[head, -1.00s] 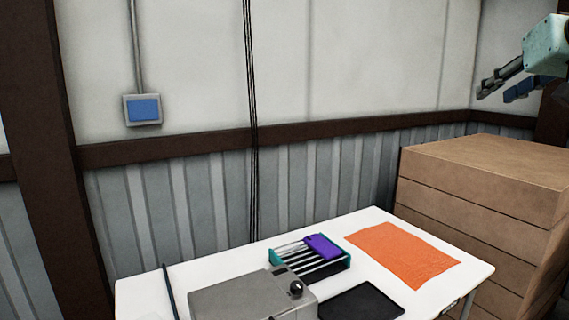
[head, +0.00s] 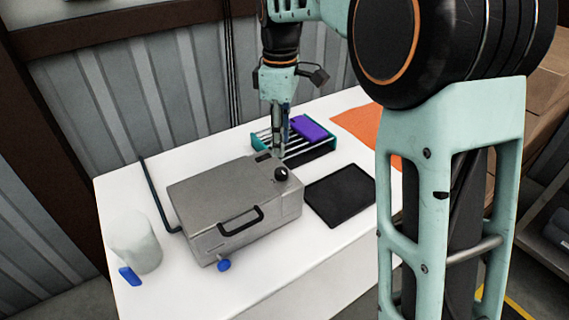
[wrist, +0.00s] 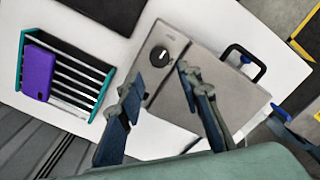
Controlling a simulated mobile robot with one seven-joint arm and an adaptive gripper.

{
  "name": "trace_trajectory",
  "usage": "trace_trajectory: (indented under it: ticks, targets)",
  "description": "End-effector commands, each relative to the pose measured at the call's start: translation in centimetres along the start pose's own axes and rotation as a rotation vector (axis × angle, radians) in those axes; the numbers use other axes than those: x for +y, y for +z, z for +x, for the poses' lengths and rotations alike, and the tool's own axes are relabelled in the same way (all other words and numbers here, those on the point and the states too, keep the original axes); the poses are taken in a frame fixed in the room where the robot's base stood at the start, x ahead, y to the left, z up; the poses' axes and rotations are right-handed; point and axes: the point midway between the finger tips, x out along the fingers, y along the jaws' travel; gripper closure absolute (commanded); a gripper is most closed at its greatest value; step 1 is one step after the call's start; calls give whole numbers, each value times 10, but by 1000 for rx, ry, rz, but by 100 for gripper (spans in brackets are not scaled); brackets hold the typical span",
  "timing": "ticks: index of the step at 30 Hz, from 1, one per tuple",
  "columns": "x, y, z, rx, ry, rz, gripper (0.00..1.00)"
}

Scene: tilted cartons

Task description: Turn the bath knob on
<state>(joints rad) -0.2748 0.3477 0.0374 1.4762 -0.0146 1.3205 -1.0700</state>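The bath is a grey metal box (head: 225,205) with a black handle on its front, on the white table. Its black round knob (head: 281,174) sits on the top at the right end. In the wrist view the knob (wrist: 160,55) shows a white pointer mark and lies ahead of the fingertips, about between them. My gripper (head: 278,152) points down just behind the knob in the head view. The wrist view shows my gripper (wrist: 158,78) open and empty, its two fingers apart over the bath. I cannot tell how high the fingertips are above the knob.
A black flat tray (head: 340,194) and an orange cloth (head: 362,124) lie to the right. A blue tap (head: 224,265) sticks out at the bath's front. A pale jug (head: 134,242) stands left.

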Motion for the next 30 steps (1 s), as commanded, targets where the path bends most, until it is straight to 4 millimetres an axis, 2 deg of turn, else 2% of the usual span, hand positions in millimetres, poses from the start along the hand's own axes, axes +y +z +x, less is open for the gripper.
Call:
trace_trajectory:
  ticks: [6, 13, 18, 26, 30]
  targets:
    - [-1, 0, 44, -1, -2, 1, 67]
    - [0, 0, 77, 1, 0, 2, 67]
    - [0, 0, 86, 2, 1, 3, 67]
    - [1, 0, 87, 3, 2, 4, 67]
    - [1, 0, 86, 3, 2, 4, 83]
